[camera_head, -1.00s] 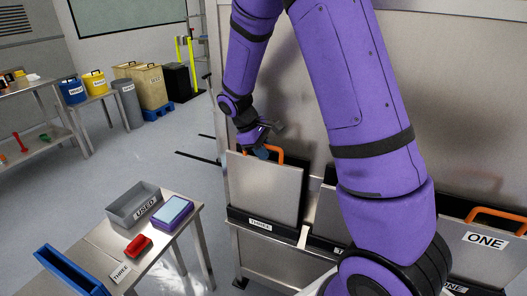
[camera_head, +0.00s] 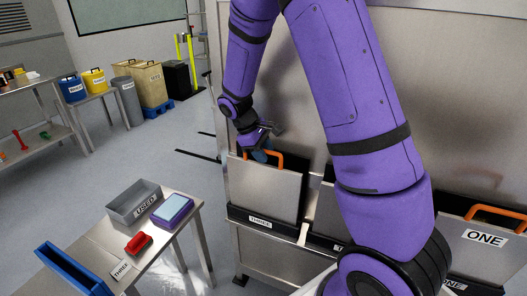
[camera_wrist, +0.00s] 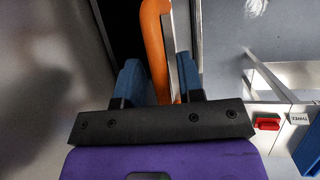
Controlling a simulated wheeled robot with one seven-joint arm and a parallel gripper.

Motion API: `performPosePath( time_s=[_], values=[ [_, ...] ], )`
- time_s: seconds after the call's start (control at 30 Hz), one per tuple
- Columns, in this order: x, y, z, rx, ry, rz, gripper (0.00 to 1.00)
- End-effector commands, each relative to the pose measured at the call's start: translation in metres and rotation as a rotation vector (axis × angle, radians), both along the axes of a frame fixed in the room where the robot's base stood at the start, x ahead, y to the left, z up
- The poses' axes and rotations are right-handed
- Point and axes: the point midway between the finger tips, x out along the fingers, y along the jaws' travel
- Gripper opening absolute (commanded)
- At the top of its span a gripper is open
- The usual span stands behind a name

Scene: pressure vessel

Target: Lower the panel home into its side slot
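The panel (camera_head: 265,190) is a flat grey metal plate with an orange handle (camera_head: 277,157) on its top edge. It stands nearly upright at the left side slot, a black holder (camera_head: 235,213) labelled THREE. Its lower edge is behind the holder's front lip, so its depth is hidden. My gripper (camera_head: 262,150) is at the panel's top left. In the wrist view, the blue fingers of my gripper (camera_wrist: 160,80) lie on both sides of the orange handle (camera_wrist: 155,45) and look closed on it. The panel's thin edge (camera_wrist: 185,65) shows by the right finger.
A panel labelled ONE (camera_head: 480,260) stands in a slot at the right. The middle slot is partly hidden by my arm. A side table holds a grey USED bin (camera_head: 125,212), a purple-framed device (camera_head: 173,210), a red object (camera_head: 139,243) and a blue tray (camera_head: 70,270).

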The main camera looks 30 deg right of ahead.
Motion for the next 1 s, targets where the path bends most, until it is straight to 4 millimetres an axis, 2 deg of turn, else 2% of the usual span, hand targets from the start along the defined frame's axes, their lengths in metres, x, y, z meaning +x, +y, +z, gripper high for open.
performPosePath(
  time_s=[0.27, 0.43, 1.0],
  values=[
    [0.000, 0.000, 0.000, 0.000, 0.000, 0.000, 0.40],
    [0.000, 0.000, 0.010, 0.001, -0.003, 0.001, 0.40],
    [0.023, 0.037, 0.105, 0.001, -0.003, 0.001, 0.40]
  ],
)
